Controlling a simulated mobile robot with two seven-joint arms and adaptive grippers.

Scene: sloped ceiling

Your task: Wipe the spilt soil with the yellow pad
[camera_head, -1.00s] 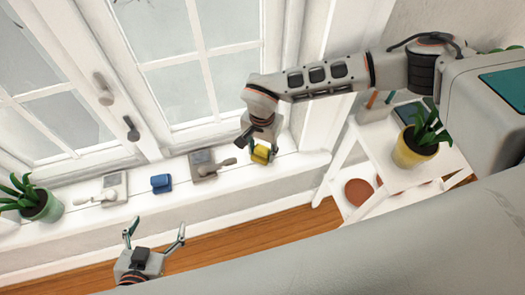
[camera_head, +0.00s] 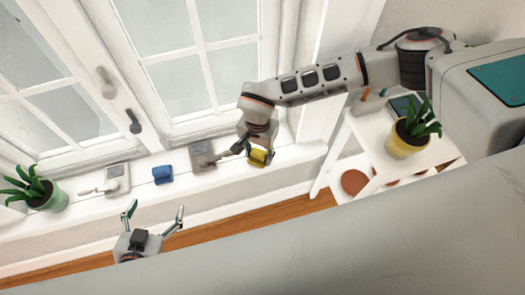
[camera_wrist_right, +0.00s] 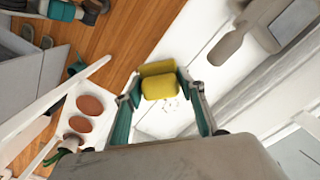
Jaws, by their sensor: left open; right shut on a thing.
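The yellow pad (camera_head: 259,158) is at the right part of the white windowsill (camera_head: 290,156). My right gripper (camera_head: 258,152) is shut on it. In the right wrist view the yellow pad (camera_wrist_right: 160,86) sits between the two fingers over the white sill. A few small dark specks of soil (camera_wrist_right: 171,105) show on the sill just beside the pad. Whether the pad touches the sill cannot be told. My left gripper (camera_head: 155,212) is open and empty, in front of the sill at the lower left.
A grey device with a handle (camera_head: 202,154) stands just left of the pad. A blue block (camera_head: 163,175), another device (camera_head: 117,178) and a potted plant (camera_head: 46,195) stand further left. A white shelf stand (camera_head: 362,128) with a yellow-potted plant (camera_head: 407,140) is on the right.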

